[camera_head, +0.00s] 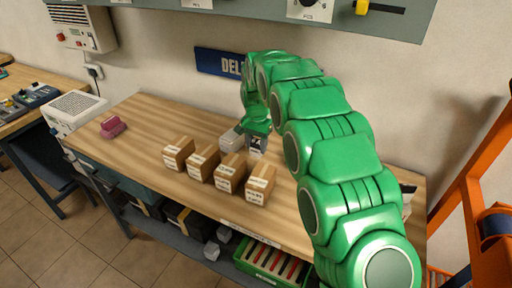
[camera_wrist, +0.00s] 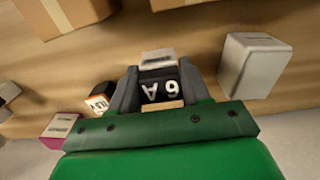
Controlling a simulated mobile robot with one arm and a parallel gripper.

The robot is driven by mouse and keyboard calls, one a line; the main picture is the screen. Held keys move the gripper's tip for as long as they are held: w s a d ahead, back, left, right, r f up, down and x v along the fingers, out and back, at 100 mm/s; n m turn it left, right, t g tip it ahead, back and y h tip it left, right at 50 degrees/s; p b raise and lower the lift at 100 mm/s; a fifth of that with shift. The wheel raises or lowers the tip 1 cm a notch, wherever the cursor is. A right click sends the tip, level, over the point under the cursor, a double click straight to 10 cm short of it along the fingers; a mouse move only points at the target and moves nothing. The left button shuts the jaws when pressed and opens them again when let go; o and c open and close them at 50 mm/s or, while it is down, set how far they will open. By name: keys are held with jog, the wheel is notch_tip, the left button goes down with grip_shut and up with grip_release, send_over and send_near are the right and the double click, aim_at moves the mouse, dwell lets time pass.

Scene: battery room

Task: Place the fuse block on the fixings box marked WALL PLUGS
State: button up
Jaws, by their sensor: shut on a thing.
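My gripper (camera_head: 257,127) is over the back middle of the workbench, behind the row of boxes. In the wrist view its two fingers (camera_wrist: 158,92) are shut on a small black and pale block (camera_wrist: 158,72) with upside-down white characters, apparently the fuse block. The held block (camera_head: 257,145) shows below the jaws in the head view; whether it touches the bench I cannot tell. Several brown cardboard fixings boxes stand in a row in front: the leftmost (camera_head: 178,154), a second (camera_head: 203,163), a third (camera_head: 231,173) and the rightmost (camera_head: 260,184). Their labels are too small to read.
A pale grey block (camera_head: 231,139) stands just left of my gripper. A pink object (camera_head: 112,127) lies at the bench's left end. The wooden bench top (camera_head: 150,120) is clear between them. A wall cabinet (camera_head: 400,20) hangs above; an orange frame (camera_head: 480,190) stands right.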

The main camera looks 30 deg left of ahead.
aim_at(259, 140)
jog(key=s+r, duration=0.1)
jog(key=s+d+r, duration=0.1)
jog(key=r, duration=0.1)
jog(key=s+d+r, duration=0.1)
jog(key=shift+d+r, duration=0.25)
jog(key=shift+r, duration=0.15)
jog(key=s+d+r, duration=0.2)
jog(key=s, duration=0.1)
jog(key=s+d+r, duration=0.1)
jog(key=s+d, duration=0.1)
jog(key=shift+s, duration=0.15)
jog(key=shift+s+d+r, duration=0.4)
jog(key=shift+s+d, duration=0.35)
jog(key=shift+s, duration=0.1)
jog(key=s+d, duration=0.3)
jog(key=d, duration=1)
jog(key=s+d, duration=0.3)
jog(key=d, duration=0.9)
jog(key=shift+d+f, duration=0.2)
jog(key=shift+f, duration=3.7)
jog(key=shift+f, duration=0.15)
jog(key=o, duration=1.2)
